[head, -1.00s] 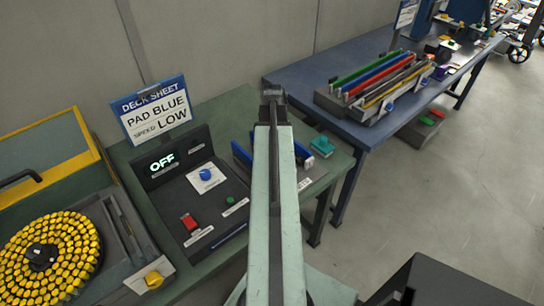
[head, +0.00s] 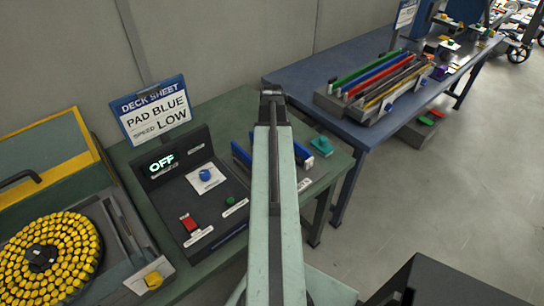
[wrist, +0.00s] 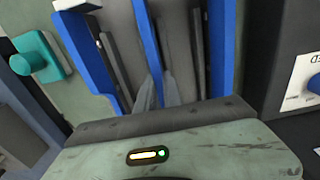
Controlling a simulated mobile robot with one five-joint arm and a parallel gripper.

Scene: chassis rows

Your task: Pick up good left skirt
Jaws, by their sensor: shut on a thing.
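In the wrist view, my gripper (wrist: 160,95) points down with its two grey fingers close together. They are shut on the lower part of a narrow blue strip (wrist: 147,40), which I take to be the skirt; the fingers hide some of it. Another blue strip (wrist: 86,55) stands to its left and a third, upright blue strip (wrist: 223,45) to its right. In the head view, my arm hides the gripper and the held strip. Blue strips show to the left of the arm (head: 242,156) and to its right (head: 303,153).
A teal knob-like part (wrist: 38,57) is left of the strips in the wrist view. A control box (head: 172,180) reading OFF stands left of my arm. A blue table (head: 300,80) with a rack of coloured strips (head: 375,85) is at the right.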

